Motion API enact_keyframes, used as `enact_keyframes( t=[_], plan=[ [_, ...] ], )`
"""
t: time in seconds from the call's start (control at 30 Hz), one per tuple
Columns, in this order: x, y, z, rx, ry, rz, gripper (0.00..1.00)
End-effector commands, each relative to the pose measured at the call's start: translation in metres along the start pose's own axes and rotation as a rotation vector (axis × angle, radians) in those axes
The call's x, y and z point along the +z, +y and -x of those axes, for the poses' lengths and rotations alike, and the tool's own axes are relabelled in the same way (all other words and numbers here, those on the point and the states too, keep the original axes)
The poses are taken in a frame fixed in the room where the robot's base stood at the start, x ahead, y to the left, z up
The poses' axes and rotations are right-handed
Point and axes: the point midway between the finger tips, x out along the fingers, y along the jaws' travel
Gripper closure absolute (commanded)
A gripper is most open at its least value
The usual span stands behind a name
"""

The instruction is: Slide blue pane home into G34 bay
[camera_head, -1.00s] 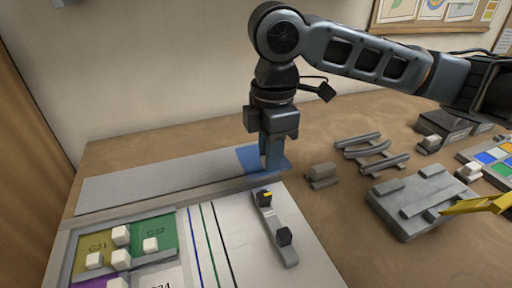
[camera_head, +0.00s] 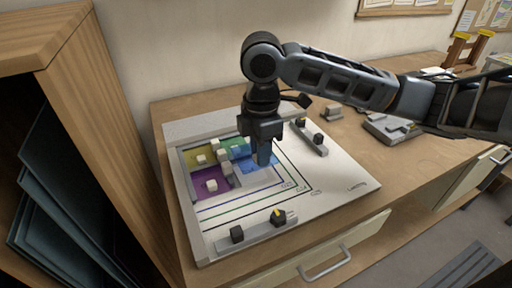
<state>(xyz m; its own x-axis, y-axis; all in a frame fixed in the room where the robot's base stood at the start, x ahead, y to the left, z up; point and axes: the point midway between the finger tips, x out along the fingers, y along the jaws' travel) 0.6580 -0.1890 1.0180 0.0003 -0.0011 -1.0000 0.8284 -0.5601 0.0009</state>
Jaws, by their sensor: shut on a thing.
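The blue pane (camera_head: 250,168) is a flat translucent blue sheet low over the board, at the far part of the whitish G34 bay (camera_head: 245,181). My gripper (camera_head: 263,161) points down and is shut on the pane near its right side. The fingers hide part of the pane. I cannot tell whether the pane lies flat in the bay or is a little above it. The bay is the near-right one of the grid on the white board (camera_head: 320,193), and its label is not readable here.
Olive (camera_head: 194,161), green (camera_head: 226,143) and purple (camera_head: 203,189) panes fill neighbouring bays, with several whitish blocks on them. A grey bar with dark knobs (camera_head: 254,231) lies along the near edge; another (camera_head: 310,138) lies at right. A wooden shelf (camera_head: 110,110) stands left.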

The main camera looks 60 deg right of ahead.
Motion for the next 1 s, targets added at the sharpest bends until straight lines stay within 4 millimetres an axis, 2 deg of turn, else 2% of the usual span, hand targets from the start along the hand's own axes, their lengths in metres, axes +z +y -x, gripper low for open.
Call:
enact_keyframes(
  t=[0.27,0.7,1.0],
  plan=[
    [0.0,0.0,-0.015,0.0,-0.001,0.0,1.0],
    [0.0,0.0,-0.051,0.0,0.0,-0.001,1.0],
    [0.0,0.0,-0.055,0.0,0.0,0.0,1.0]
  ],
)
